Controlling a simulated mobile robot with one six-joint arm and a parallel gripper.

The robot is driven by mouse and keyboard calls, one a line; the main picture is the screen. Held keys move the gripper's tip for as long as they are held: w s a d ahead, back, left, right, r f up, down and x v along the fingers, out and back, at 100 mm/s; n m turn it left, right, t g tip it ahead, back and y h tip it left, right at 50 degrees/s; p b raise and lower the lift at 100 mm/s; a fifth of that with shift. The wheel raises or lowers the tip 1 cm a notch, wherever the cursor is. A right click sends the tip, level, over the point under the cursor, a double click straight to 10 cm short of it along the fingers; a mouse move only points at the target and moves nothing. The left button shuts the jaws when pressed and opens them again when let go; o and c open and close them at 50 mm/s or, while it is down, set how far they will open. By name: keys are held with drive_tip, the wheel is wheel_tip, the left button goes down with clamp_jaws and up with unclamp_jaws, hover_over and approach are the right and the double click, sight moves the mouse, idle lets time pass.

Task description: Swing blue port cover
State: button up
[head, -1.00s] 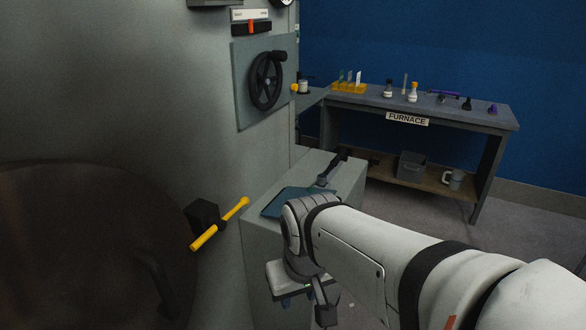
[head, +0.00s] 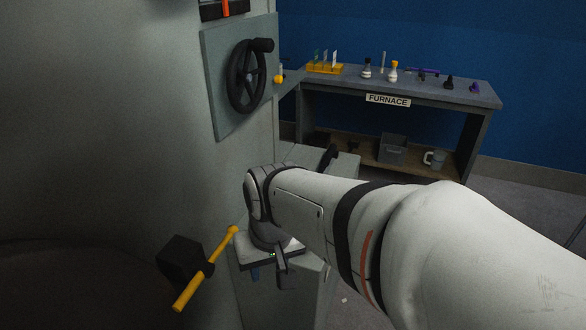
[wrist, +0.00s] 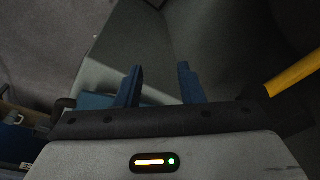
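The blue port cover is mostly hidden behind my arm in the head view. A blue flat surface, likely part of it, shows at the left behind my gripper in the wrist view (wrist: 94,101). A black handle or lever (head: 328,157) rises from the top of the grey box (head: 310,290) just beyond my arm. My gripper (head: 266,271) points down in front of the box, near the grey wall. In the wrist view its two blue fingers (wrist: 160,88) stand apart with nothing between them.
A yellow-handled lever (head: 205,272) sticks out of the wall left of my gripper; its yellow bar also shows in the wrist view (wrist: 293,74). A black handwheel (head: 249,77) is above. The furnace bench (head: 440,92) stands behind, holding small items.

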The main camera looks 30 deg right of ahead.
drive_tip(key=w+d+m+y+p, duration=0.2)
drive_tip(key=d+m+y+p, duration=0.3)
drive_tip(key=m, duration=0.7)
drive_tip(key=w+d+m+y+p, duration=0.3)
drive_tip(key=d+m+p, duration=0.45)
drive_tip(key=m, duration=0.45)
drive_tip(key=s+d+f+m+t+p, duration=0.25)
drive_tip(key=d+m+t+p, duration=0.45)
drive_tip(key=d+m, duration=1)
drive_tip(key=w+a+f+m+b, duration=0.1)
drive_tip(key=a+b, duration=0.1)
drive_tip(key=w+a+f+m+b, duration=0.1)
drive_tip(key=w+a+f+b, duration=0.1)
drive_tip(key=w+a+f+m+t+b, duration=0.1)
drive_tip(key=w+a+b, duration=0.1)
drive_tip(key=a+b, duration=0.1)
drive_tip(key=shift+w+f+y, duration=0.1)
drive_tip(key=shift+f+y, duration=0.05)
drive_tip(key=shift+y, duration=0.15)
drive_tip(key=shift+d+r+p, duration=0.1)
drive_tip(key=shift+r+p, duration=0.25)
drive_tip(key=shift+c, duration=0.8)
clamp_jaws()
